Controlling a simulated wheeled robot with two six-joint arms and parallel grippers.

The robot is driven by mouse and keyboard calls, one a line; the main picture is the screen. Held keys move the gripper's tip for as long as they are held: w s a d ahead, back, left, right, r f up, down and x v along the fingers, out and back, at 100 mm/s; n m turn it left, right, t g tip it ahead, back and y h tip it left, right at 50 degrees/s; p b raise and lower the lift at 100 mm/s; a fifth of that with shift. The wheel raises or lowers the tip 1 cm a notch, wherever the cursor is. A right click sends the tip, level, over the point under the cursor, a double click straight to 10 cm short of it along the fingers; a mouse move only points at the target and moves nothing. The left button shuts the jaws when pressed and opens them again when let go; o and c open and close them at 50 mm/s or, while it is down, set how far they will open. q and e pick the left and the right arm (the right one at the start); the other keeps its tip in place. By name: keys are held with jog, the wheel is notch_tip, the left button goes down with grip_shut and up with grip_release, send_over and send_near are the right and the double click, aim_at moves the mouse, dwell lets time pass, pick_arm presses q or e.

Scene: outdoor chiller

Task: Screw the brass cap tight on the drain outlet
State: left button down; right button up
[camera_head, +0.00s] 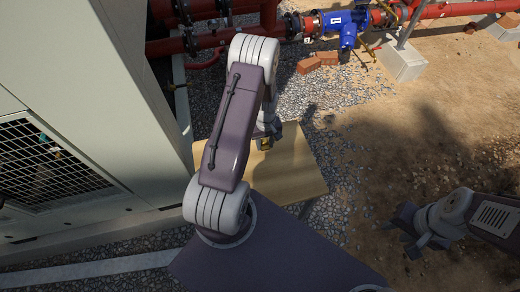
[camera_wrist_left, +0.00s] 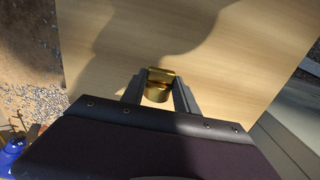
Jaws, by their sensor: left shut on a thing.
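The brass cap (camera_wrist_left: 158,90) is between the two fingers of my left gripper (camera_wrist_left: 160,84), which is shut on it. In the head view, my left gripper (camera_head: 264,138) and a small brass-coloured bit of the cap (camera_head: 264,144) show above the wooden tabletop, partly hidden by my left arm. My right gripper (camera_head: 400,232) is at the lower right over the dirt, away from the tabletop, with its dark fingers apart and nothing seen between them. I cannot make out the drain outlet in either view.
The pale wooden tabletop (camera_head: 296,172) stands beside the grey chiller cabinet (camera_head: 110,95) with its mesh grille (camera_head: 45,165). Red pipes (camera_head: 440,12) with a blue pipe fitting (camera_head: 342,25) and bricks (camera_head: 312,63) lie at the back. Gravel and dirt are open at right.

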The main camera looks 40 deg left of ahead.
pick_arm(q)
jog(key=w+d+r+b, duration=0.1)
jog(key=w+d+r, duration=0.4)
jog(key=d, duration=0.3)
jog(key=shift+w+r, duration=0.3)
jog(key=shift+r, duration=0.15)
jog(key=c, duration=1.5)
grip_release()
jog(key=shift+c, duration=0.2)
grip_shut()
